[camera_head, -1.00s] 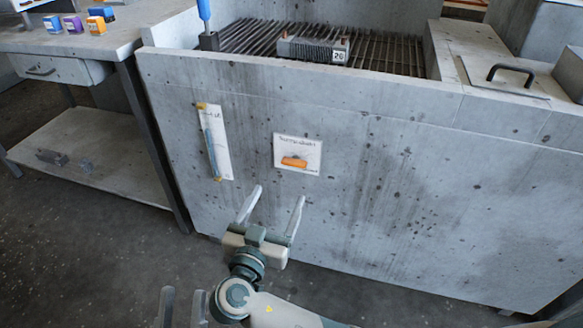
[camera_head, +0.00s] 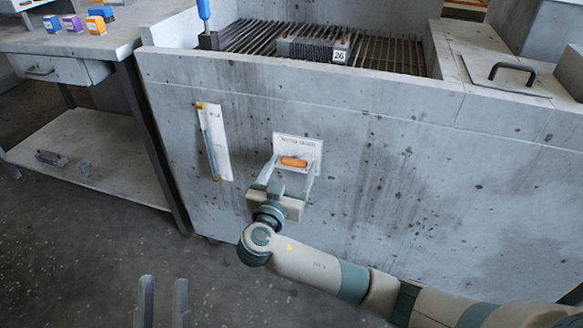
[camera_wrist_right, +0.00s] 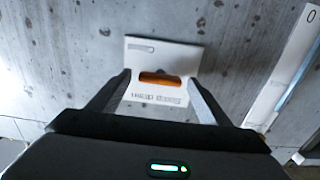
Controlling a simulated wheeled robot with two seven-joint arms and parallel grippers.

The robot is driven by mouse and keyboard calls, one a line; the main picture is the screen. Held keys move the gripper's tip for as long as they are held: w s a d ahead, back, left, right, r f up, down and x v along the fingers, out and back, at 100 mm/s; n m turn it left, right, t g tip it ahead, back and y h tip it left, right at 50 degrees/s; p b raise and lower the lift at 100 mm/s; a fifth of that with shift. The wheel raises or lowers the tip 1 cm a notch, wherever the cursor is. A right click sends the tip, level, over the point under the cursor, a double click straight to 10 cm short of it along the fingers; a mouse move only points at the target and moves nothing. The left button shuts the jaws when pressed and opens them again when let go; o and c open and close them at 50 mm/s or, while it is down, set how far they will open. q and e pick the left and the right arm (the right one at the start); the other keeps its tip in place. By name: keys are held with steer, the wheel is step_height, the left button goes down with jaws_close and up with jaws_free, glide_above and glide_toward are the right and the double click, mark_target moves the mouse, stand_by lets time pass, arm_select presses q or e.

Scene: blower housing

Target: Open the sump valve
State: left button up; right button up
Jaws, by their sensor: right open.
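The sump valve's orange handle (camera_head: 293,162) sits on a white labelled plate (camera_head: 298,144) on the front of the concrete wall. In the right wrist view the orange handle (camera_wrist_right: 161,78) lies between the fingers, on the white plate (camera_wrist_right: 160,98). My right gripper (camera_head: 289,165) is open, with one finger at each side of the handle; I cannot tell whether they touch it. It also shows in the right wrist view (camera_wrist_right: 159,80). My left gripper (camera_head: 163,285) shows only its two parted fingertips at the bottom left, empty, over the floor.
A sight gauge (camera_head: 214,142) is mounted left of the plate. Above the wall are a grate (camera_head: 385,58) with a block marked 26 (camera_head: 312,50) and a lid with a black handle (camera_head: 512,70). A workbench (camera_head: 95,40) stands at the left.

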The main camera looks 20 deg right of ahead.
arm_select(q)
steer(key=shift+f, duration=0.2)
arm_select(e)
steer(key=shift+c, duration=0.6)
steer(key=c, duration=0.9)
arm_select(q)
steer(key=shift+s+d+f, duration=0.1)
steer(key=shift+d+f, duration=0.05)
